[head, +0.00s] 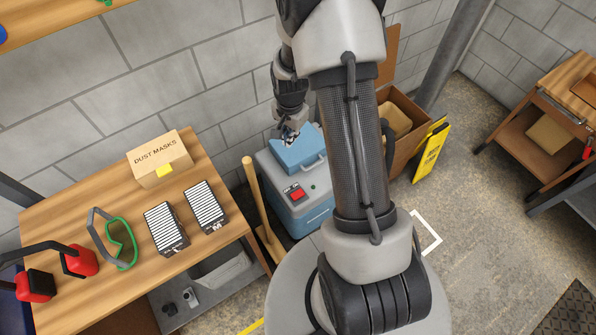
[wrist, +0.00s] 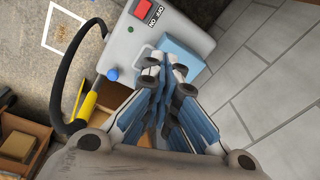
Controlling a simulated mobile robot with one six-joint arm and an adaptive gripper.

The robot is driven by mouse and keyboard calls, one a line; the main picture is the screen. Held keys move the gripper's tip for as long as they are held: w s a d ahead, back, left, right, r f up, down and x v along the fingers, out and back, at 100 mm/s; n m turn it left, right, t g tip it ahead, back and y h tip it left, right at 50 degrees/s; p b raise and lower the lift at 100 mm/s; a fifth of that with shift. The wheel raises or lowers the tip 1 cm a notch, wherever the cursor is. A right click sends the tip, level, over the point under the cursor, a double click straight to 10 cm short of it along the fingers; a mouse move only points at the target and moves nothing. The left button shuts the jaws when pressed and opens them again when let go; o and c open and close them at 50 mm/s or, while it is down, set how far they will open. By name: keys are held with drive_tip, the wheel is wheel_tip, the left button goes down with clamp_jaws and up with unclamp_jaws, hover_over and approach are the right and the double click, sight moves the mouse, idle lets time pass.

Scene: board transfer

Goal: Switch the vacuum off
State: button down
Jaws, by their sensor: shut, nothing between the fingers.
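The vacuum (head: 318,211) is a grey and blue box on the floor against the wall, also in the wrist view (wrist: 122,47). Its red switch (head: 297,194) sits on the top front panel beside a small label and a green light (head: 313,187). My gripper (head: 290,138) is shut and empty over the blue raised part (head: 302,155) at the back of the vacuum, apart from the switch. The wrist view shows its closed fingertips (wrist: 167,66); contact cannot be told.
A workbench (head: 95,185) at left holds a dust masks box (head: 158,158), filters, green goggles and red ear muffs. A wooden handle (head: 254,200) leans between bench and vacuum. A cardboard box (head: 407,104) and yellow sign (head: 430,150) stand right. A black hose (wrist: 62,75) curves beside the vacuum.

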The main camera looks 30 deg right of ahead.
sight(303, 192)
drive_tip(key=s+d+f+m, duration=0.1)
drive_tip(key=f+m, duration=0.1)
drive_tip(key=f, duration=0.6)
drive_tip(key=s+d+f+m+g, duration=0.1)
drive_tip(key=s+d+f+m, duration=0.1)
drive_tip(key=f, duration=0.6)
drive_tip(key=shift+s+f+p, duration=0.3)
drive_tip(key=shift+p, duration=0.1)
wheel_tip(303, 192, down, 14)
drive_tip(key=b, duration=0.4)
drive_tip(key=shift+f+b, duration=0.1)
drive_tip(key=shift+b, duration=0.25)
drive_tip(key=shift+d+f+b, duration=0.15)
drive_tip(key=shift+f+b, duration=0.25)
drive_tip(key=shift+b, duration=0.15)
drive_tip(key=shift+s+r, duration=0.1)
